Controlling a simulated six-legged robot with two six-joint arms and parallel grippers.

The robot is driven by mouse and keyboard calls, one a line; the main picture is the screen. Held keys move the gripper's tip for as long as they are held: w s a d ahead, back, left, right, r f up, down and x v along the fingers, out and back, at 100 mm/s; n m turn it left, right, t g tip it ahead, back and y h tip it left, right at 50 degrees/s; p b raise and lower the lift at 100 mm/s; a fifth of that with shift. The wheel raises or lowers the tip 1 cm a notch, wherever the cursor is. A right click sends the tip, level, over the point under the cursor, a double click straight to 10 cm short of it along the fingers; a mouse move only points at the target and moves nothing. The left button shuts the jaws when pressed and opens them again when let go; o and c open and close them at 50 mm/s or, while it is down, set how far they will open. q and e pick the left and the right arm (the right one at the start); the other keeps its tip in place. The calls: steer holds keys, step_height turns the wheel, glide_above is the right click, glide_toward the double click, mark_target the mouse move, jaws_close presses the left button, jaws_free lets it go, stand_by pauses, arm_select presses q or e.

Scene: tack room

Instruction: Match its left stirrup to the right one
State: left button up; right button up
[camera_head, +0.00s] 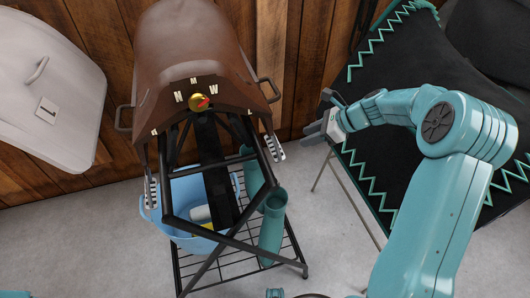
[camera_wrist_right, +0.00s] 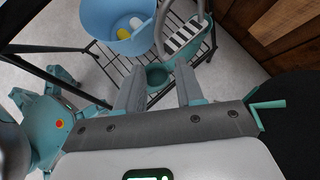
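A brown saddle (camera_head: 190,45) sits on a black metal rack (camera_head: 215,235). A black-and-white striped piece like a stirrup tread, the left stirrup (camera_head: 151,191), hangs at its left. A similar one, the right stirrup (camera_head: 278,148), hangs at its right. The left one shows lower in the tilted head view. In the right wrist view a striped tread with a grey loop (camera_wrist_right: 187,40), apparently the right stirrup, lies beyond the fingers. My right gripper (camera_head: 314,117) is open and empty, right of the saddle and apart from it. My left gripper is out of view.
A blue tub (camera_head: 150,212) stands in the rack, also in the wrist view (camera_wrist_right: 100,22). A black cloth with green zigzag trim (camera_head: 385,105) hangs at right. A wooden wall stands behind.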

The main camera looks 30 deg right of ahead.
steer(key=b, duration=0.4)
glide_toward(274, 152)
steer(key=w+a+f, duration=0.1)
steer(key=a, duration=0.1)
steer(key=w+a+f, duration=0.1)
steer(key=a, duration=0.1)
steer(key=a+f, duration=0.1)
steer(key=shift+w+a+f, duration=0.3)
steer(key=shift+w+a, duration=0.1)
steer(key=shift+w+a+f, duration=0.1)
steer(key=shift+w+f, duration=0.05)
steer(key=shift+w, duration=0.05)
jaws_close()
